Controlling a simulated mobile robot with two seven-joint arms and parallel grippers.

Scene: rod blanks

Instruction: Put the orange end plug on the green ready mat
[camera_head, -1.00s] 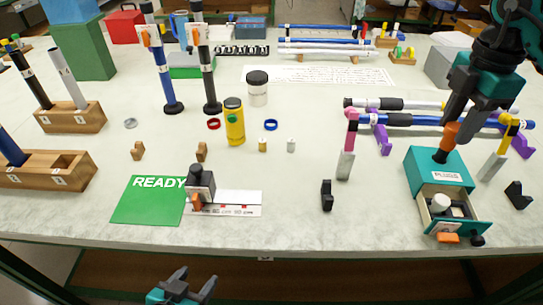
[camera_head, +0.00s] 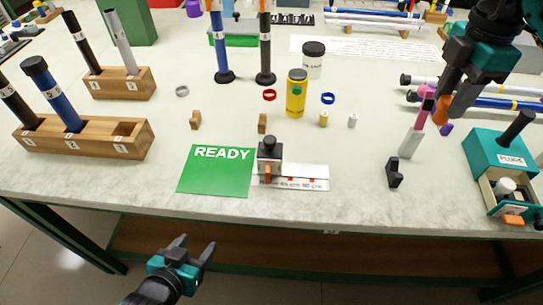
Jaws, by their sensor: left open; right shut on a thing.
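The orange end plug (camera_head: 441,111) is held in my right gripper (camera_head: 446,98), which is shut on it above the right part of the table, left of the teal plug box (camera_head: 485,150). The plug is clear of the box and appears to hang in the air near a pink-tipped upright tool. The green ready mat (camera_head: 214,182), marked READY, lies flat near the front edge of the table, left of centre, and is bare. My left gripper (camera_head: 191,250) is open and empty in front of the table, below the mat.
A black block with an orange part (camera_head: 269,160) stands on a white scale strip right of the mat. A yellow bottle (camera_head: 296,94), a pink-tipped tool (camera_head: 411,139) and a black stand (camera_head: 394,173) stand between mat and box. Wooden rod racks (camera_head: 83,137) are at left.

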